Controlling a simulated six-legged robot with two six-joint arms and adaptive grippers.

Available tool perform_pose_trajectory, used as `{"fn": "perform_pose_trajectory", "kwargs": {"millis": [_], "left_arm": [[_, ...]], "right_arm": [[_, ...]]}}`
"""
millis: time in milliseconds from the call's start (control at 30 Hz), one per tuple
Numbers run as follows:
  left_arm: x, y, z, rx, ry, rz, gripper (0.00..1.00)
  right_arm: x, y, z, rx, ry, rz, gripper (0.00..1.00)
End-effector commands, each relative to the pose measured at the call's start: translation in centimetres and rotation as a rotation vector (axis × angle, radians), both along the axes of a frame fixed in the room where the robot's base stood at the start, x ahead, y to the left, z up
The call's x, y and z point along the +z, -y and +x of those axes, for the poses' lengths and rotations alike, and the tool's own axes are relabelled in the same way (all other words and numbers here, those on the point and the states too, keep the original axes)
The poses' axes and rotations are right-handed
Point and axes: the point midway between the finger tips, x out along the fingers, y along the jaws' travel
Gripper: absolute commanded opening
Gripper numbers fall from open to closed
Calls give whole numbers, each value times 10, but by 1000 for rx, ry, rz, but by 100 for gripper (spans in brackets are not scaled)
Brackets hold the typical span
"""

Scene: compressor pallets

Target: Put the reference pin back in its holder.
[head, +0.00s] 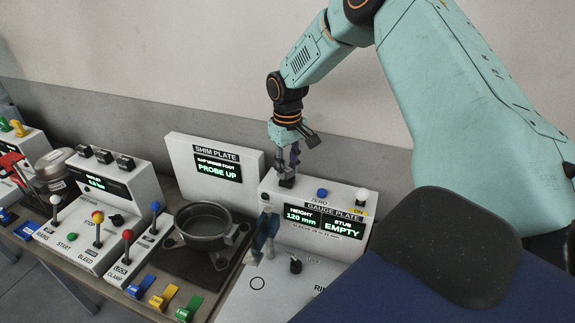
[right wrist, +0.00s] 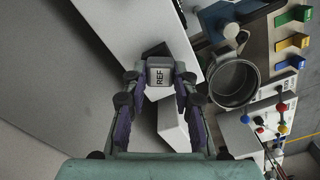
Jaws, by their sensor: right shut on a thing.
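My right gripper (head: 288,168) is over the back left corner of the gauge plate console in the head view, fingers pointing down. In the right wrist view its fingers (right wrist: 159,84) are closed on both sides of the reference pin's grey cap (right wrist: 159,76), marked REF. In the head view the pin is hard to make out between the fingers. A dark block (head: 287,182) shows just under the fingertips, on the console top. I cannot tell how far the pin sits in a holder. My left gripper is not in view.
The gauge plate console (head: 325,222) reads 120 mm and STUB EMPTY. A blue upright fixture (head: 264,238) stands at its left front. The shim plate panel (head: 214,165), a round metal housing (head: 203,222) and lever consoles (head: 92,230) are to the left. The wall is close behind.

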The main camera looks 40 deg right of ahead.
Motion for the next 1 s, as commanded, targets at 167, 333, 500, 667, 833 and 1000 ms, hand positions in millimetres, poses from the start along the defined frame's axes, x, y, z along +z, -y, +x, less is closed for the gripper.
{"fn": "perform_pose_trajectory", "kwargs": {"millis": [167, 333, 500, 667, 833, 1000], "left_arm": [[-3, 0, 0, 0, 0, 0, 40], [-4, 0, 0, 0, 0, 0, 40], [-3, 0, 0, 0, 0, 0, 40], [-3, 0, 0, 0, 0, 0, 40], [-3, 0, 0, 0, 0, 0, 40], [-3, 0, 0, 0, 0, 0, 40]], "right_arm": [[-6, 0, -2, 0, -6, 1, 0], [-8, 0, -1, 0, -4, 1, 30], [-8, 0, -1, 0, -3, 1, 44], [-7, 0, -1, 0, -3, 1, 54], [-7, 0, -1, 0, -3, 1, 54], [-1, 0, 0, -1, -1, 2, 54]]}}
